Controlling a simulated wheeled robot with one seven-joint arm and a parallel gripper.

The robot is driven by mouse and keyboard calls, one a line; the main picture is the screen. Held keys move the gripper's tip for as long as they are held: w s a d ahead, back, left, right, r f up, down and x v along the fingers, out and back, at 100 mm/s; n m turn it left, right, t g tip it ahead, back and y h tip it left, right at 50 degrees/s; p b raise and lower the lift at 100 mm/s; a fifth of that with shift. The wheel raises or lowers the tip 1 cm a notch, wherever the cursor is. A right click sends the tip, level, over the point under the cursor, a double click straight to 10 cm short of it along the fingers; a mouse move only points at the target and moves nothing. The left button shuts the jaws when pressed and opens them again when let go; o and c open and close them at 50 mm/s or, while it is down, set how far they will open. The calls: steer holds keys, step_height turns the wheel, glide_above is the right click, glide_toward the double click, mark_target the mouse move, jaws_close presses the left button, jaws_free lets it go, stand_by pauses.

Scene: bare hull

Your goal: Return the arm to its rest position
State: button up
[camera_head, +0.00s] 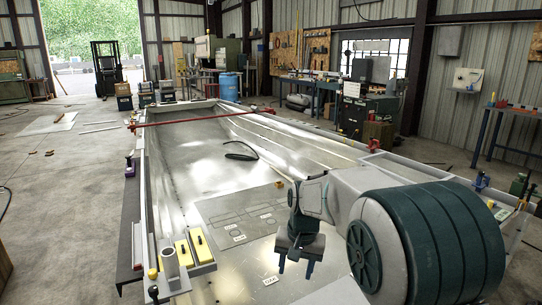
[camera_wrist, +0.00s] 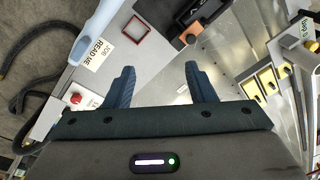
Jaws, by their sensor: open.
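My gripper (camera_head: 297,268) hangs at the end of my arm in the head view, over the floor of the long metal hull (camera_head: 205,165). Its two blue fingers point down. In the wrist view my gripper (camera_wrist: 160,88) shows its two fingers spread well apart, with nothing between them. My large grey and dark green arm link fills the lower right of the head view and hides part of the hull there.
Yellow blocks (camera_head: 199,244) stand at the hull's near left, beside a grey cylinder (camera_head: 169,262). A marked plate (camera_head: 240,214) lies on the hull floor. A red bar (camera_head: 195,119) crosses the far end. A black cable (camera_head: 241,152) lies mid-hull. The middle floor is mostly clear.

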steer(key=s+d+r+n+t+p, duration=0.1)
steer(key=s+d+r+p, duration=0.1)
steer(key=s, duration=0.9)
steer(key=s+d+r+n+t+p, duration=0.1)
steer(key=s+d+r, duration=0.4)
steer(key=s, duration=0.6)
steer(key=shift+s+d+r+h+p, duration=0.15)
steer(key=shift+s+d+h+p, duration=0.2)
steer(key=shift+d+p, duration=0.5)
